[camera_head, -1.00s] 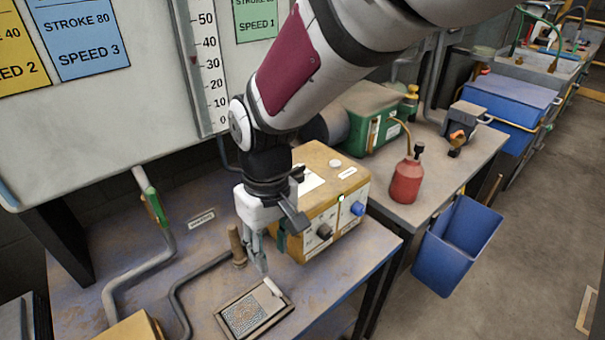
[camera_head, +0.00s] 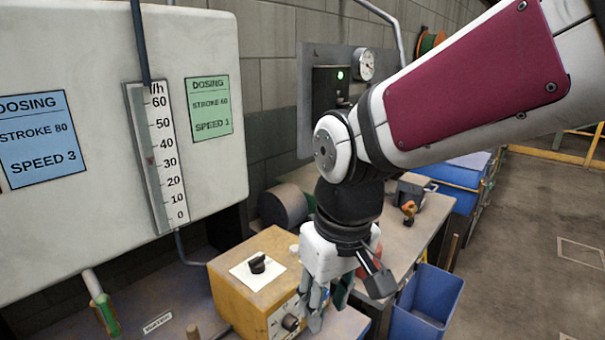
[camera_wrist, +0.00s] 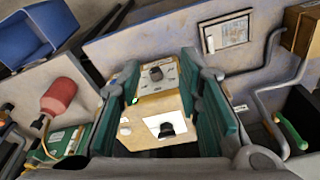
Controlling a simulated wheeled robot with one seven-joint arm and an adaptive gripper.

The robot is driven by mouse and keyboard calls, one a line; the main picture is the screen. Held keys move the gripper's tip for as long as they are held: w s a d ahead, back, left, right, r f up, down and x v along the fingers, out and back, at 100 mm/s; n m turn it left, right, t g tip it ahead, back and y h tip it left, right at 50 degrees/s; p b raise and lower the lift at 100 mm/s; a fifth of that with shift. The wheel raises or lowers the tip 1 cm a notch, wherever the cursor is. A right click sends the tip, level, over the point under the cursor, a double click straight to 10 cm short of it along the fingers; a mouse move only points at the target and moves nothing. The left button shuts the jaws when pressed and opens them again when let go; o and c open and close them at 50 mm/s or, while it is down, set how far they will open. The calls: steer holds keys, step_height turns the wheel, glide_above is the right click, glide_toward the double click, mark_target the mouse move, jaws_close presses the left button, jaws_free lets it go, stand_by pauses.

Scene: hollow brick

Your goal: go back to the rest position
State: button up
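My gripper (camera_head: 327,300) hangs from my arm, pointing down, in front of the right end of the yellow control box (camera_head: 243,285). In the wrist view my gripper (camera_wrist: 160,75) has its two green-padded fingers spread apart. Nothing is held between them. The yellow box (camera_wrist: 150,107) shows past the fingers, apart from and below them. A black knob (camera_head: 258,264) on a white plate is on top of the box. In the head view my gripper hides part of the bench and the red can behind it.
The white panel (camera_head: 120,215) with a flow scale stands at left. The wrist view shows a framed plate (camera_wrist: 246,34), a red can (camera_wrist: 60,97) and a green-handled pipe (camera_wrist: 290,131). Open floor (camera_head: 520,225) lies right.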

steer(key=s+d+r+m+t+p, duration=0.1)
steer(key=s+d+r+m, duration=0.2)
steer(key=s+d, duration=0.3)
steer(key=s+d+r+m+t+h+p, duration=0.1)
steer(key=s+d+r+m, duration=0.2)
steer(key=s+d, duration=0.3)
steer(key=d, duration=0.4)
steer(key=shift+s+d+r+t, duration=0.15)
steer(key=shift+s+d+t, duration=0.1)
steer(key=shift+t, duration=0.15)
steer(key=shift+a, duration=0.15)
